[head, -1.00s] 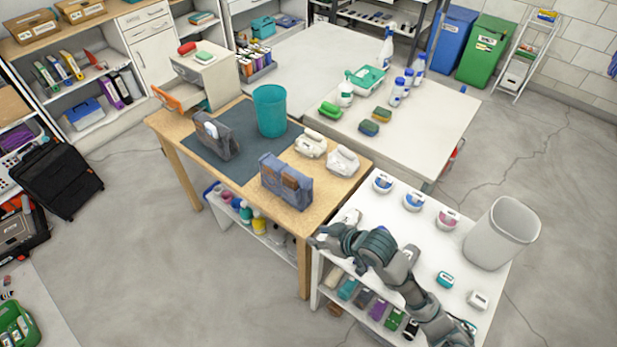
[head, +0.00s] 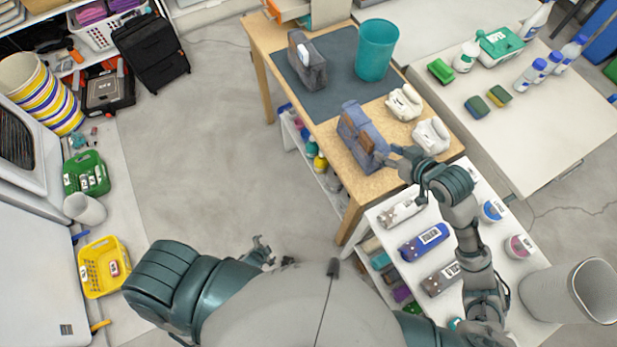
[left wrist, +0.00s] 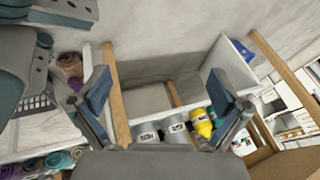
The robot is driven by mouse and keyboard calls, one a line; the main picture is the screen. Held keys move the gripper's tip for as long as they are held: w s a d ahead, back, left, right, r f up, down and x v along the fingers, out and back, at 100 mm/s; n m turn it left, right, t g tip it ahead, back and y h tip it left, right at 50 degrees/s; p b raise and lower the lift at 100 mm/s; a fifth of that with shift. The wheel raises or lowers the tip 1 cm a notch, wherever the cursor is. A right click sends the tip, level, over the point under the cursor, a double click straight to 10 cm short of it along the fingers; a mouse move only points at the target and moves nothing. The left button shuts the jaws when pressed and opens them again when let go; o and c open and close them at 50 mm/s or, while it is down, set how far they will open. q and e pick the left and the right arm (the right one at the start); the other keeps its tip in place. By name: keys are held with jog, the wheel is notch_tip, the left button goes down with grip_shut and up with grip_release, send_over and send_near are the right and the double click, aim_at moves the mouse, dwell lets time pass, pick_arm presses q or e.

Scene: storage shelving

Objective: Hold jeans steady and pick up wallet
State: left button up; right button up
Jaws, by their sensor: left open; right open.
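Blue folded jeans (head: 352,121) stand near the front edge of the wooden table. A brown wallet (head: 367,141) shows at their front face, seemingly in a pocket. My right gripper (head: 389,160) is open beside the right end of the jeans; I cannot tell whether it touches them. My left gripper (head: 263,250) is low over the floor in front of the table, clear of the jeans. In the left wrist view my left gripper (left wrist: 160,108) is open with nothing between its fingers. Neither jeans nor wallet can be made out there.
A white side table (head: 455,215) with several containers stands right. Bottles (left wrist: 203,122) sit on the shelf below.

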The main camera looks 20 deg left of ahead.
aim_at(357, 157)
pick_arm(q)
jog(key=w+d+r+m+t+h, duration=0.2)
jog(key=w+r+m+t, duration=0.2)
jog(key=w+r+m, duration=0.6)
jog(key=w+d+r+m+t+h, duration=0.15)
jog(key=w+r+m+t, duration=0.25)
jog(key=w+r+m, duration=0.55)
jog(key=s+d+r+m+h, duration=0.1)
jog(key=d+r+m+h, duration=0.4)
jog(key=r+m, duration=0.45)
jog(key=s+d+r+m+h, duration=0.2)
jog(key=d+r+m+h, duration=0.25)
jog(key=r+m, duration=0.5)
jog(key=shift+n+g, duration=0.3)
jog(key=shift+n, duration=0.65)
jog(key=x, duration=1.1)
jog(key=r+x, duration=0.1)
jog(key=x, duration=0.5)
jog(key=shift+w+r, duration=0.1)
jog(key=shift+w, duration=0.15)
jog(key=shift+a, duration=0.1)
jog(key=c, duration=1.4)
